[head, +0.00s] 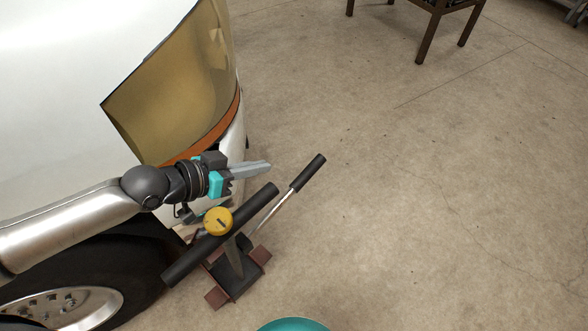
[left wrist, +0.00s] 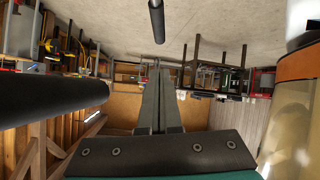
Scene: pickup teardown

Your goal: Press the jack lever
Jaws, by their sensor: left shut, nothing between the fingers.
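The jack stands on the floor beside the white pickup, with a reddish-brown base (head: 217,297). Its lever is a silver rod with a black grip (head: 308,172), slanting up to the right; the grip also shows at the top of the left wrist view (left wrist: 157,20). A long black bar (head: 182,264) with a yellow round cap (head: 218,221) crosses above the base and partly hides it. My left gripper (head: 268,166) is shut and empty, left of the lever grip and apart from it. My right gripper is not in view.
The pickup's white body (head: 70,80) and wheel (head: 70,307) are close on the left. The black bar (left wrist: 50,97) is near the wrist camera. A wooden stool or table (head: 428,35) stands far back. The concrete floor (head: 430,200) to the right is clear.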

